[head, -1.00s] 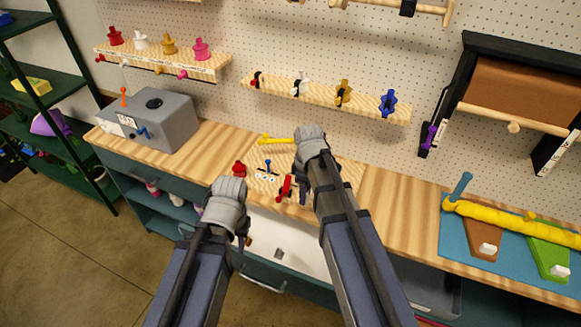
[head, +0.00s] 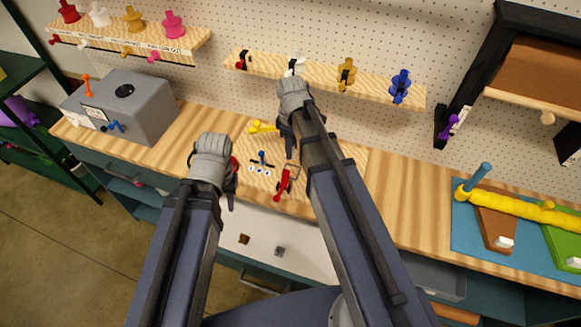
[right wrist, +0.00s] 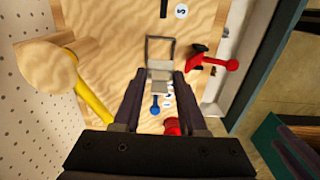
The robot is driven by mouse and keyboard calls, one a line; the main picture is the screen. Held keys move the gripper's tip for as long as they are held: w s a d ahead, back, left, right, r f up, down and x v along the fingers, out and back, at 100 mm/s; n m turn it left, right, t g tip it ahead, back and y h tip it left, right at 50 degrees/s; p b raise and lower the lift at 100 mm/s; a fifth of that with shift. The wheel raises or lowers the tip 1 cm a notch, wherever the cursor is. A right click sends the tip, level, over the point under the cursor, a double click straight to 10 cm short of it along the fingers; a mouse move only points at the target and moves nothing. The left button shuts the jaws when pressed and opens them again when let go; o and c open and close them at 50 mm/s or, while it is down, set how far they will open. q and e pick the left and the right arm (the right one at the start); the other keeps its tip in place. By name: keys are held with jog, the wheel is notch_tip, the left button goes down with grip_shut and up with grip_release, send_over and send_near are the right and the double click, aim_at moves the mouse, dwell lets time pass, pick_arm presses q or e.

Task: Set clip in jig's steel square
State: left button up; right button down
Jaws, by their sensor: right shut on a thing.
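My right gripper (head: 290,130) is raised over the back part of the wooden jig board (head: 262,187).
The board carries a red lever (head: 282,184), a blue-knobbed part (head: 262,157) and a yellow handle (head: 262,127). A shelf with coloured clip-like pieces (head: 346,74) is behind. A grey box (head: 140,108) stands left, a blue mat (head: 468,235) right. Bare worktop lies between board and mat.

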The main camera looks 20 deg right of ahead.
jog(key=shift+f+b, duration=4.3)
jog(key=shift+f, duration=0.4)
jog(key=shift+f, duration=0.2)
jog(key=c, duration=0.7)
grip_release()
jog(key=shift+c, duration=0.2)
notch_tip(320, 180, up, 12)
jog(key=p, duration=1.2)
jog(key=shift+r, duration=0.25)
jog(key=s+a+m+h, duration=0.1)
jog(key=s+a+m, duration=0.6)
jog(key=s+a, duration=0.3)
jog(key=s, duration=0.4)
jog(key=shift+s+a+m, duration=0.15)
jog(key=shift+a+m, duration=0.1)
jog(key=shift+m, duration=0.05)
